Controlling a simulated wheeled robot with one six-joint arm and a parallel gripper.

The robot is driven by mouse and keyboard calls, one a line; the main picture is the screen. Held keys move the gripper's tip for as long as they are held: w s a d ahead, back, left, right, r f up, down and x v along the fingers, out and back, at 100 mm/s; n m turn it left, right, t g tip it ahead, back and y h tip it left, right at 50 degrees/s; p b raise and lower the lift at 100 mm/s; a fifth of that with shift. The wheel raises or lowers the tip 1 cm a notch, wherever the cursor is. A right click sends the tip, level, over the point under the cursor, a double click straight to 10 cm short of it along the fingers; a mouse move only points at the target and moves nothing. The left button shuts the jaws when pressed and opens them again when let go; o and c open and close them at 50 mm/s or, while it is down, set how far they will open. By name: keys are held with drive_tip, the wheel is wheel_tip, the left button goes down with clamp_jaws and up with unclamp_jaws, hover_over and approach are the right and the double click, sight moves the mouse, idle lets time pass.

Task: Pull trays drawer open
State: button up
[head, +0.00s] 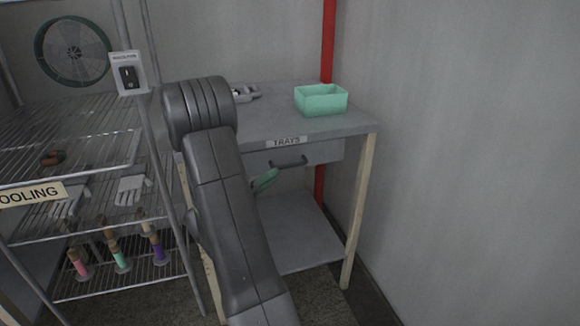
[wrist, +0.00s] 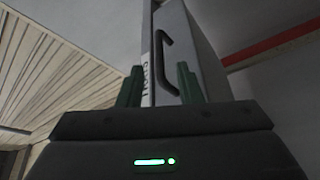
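The trays drawer (head: 322,153) is a grey front under the worktop and looks shut. A label reading TRAYS (head: 287,141) sits above it. Its dark bar handle (head: 289,162) also shows in the wrist view (wrist: 164,66), ahead of my gripper. My gripper (wrist: 159,75) is open, with its two green fingers apart and nothing seen between them but the drawer and handle beyond. In the head view a green finger (head: 265,180) shows below and left of the handle, apart from it. My arm hides the rest of the gripper and the drawer's left part.
A mint-green bin (head: 321,99) and a grey metal item (head: 245,93) stand on the worktop (head: 270,121). A wire rack (head: 75,225) with gloves and several coloured-handled items is at left. A pale table leg (head: 359,215) and a red pipe (head: 328,40) are at right.

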sight(290, 166)
drive_tip(key=x, duration=0.7)
drive_tip(key=shift+w+d+r, duration=0.1)
drive_tip(key=shift+w+d, duration=0.05)
drive_tip(key=shift+d, duration=0.05)
clamp_jaws()
